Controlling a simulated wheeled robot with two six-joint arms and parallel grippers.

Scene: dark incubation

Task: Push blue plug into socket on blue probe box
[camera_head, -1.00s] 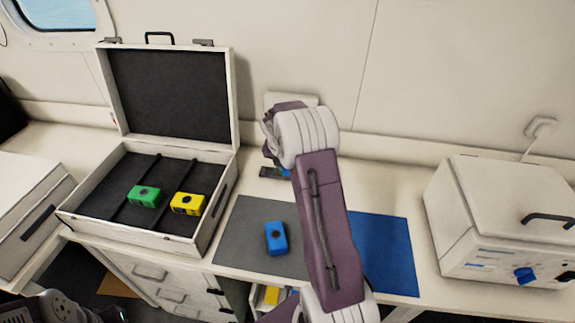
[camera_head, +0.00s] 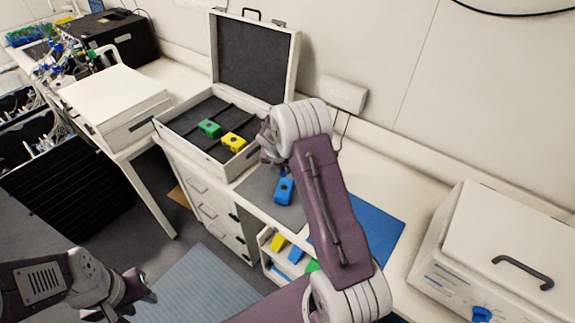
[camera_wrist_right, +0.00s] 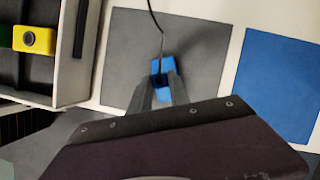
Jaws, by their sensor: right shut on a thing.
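The blue probe box (camera_head: 284,192) lies on the grey mat, below and left of my right forearm in the head view. The right wrist view shows its blue top (camera_wrist_right: 162,64) just beyond my fingertips. My right gripper (camera_wrist_right: 160,93) is shut on the blue plug (camera_wrist_right: 161,82), with a dark cable running up from it. The plug overlaps the box in this view; whether it touches or enters the socket cannot be told. In the head view my right arm partly hides the plug. My left gripper (camera_head: 134,288) hangs at lower left, away from the box; its jaw opening is unclear.
An open case (camera_head: 165,124) holds a green box (camera_head: 209,128) and a yellow box (camera_head: 234,142). A blue mat (camera_head: 375,232) lies right of the grey mat (camera_head: 258,182). A white lidded device (camera_head: 505,235) stands at right. A shelf below holds coloured boxes.

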